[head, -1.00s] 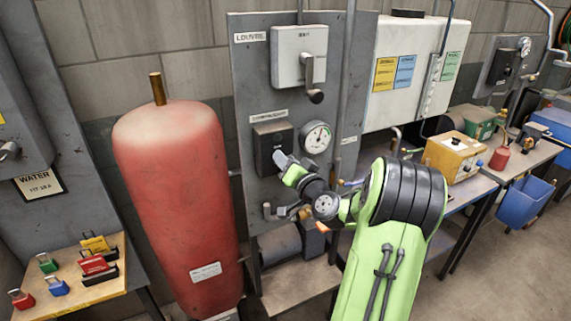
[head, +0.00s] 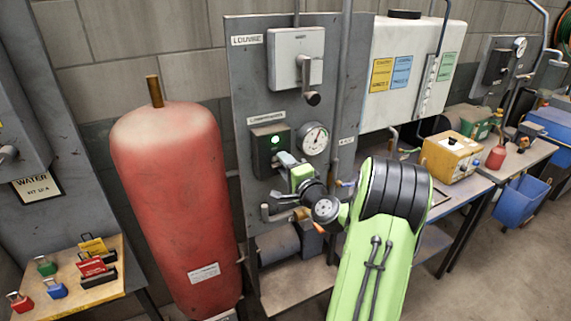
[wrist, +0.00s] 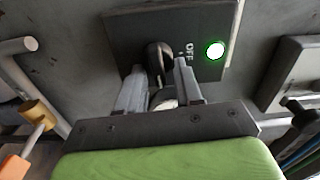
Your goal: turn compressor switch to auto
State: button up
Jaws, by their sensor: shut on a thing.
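The compressor switch box (head: 268,146) is a dark box on the grey panel, under a label that seems to read COMPRESSOR. A green lamp (wrist: 214,50) glows on its face, and the word OFF shows beside the knob. The switch knob (wrist: 157,56) is dark and rounded. My gripper (wrist: 158,82) is shut on the knob, one finger on each side. In the head view my gripper (head: 283,163) covers the lower part of the box, so the knob is hidden there. The other switch markings cannot be read.
A round gauge (head: 315,139) sits right of the box, and a LOUVRE lever box (head: 297,60) is above. A pipe with a brass-coloured fitting (wrist: 36,112) is at left in the wrist view. A red tank (head: 178,200) stands left of the panel.

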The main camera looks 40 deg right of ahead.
jog(key=shift+f+m, duration=0.1)
jog(key=shift+m, duration=0.4)
jog(key=o, duration=1)
jog(key=b+v, duration=0.6)
jog(key=v, duration=1)
jog(key=shift+w, duration=0.1)
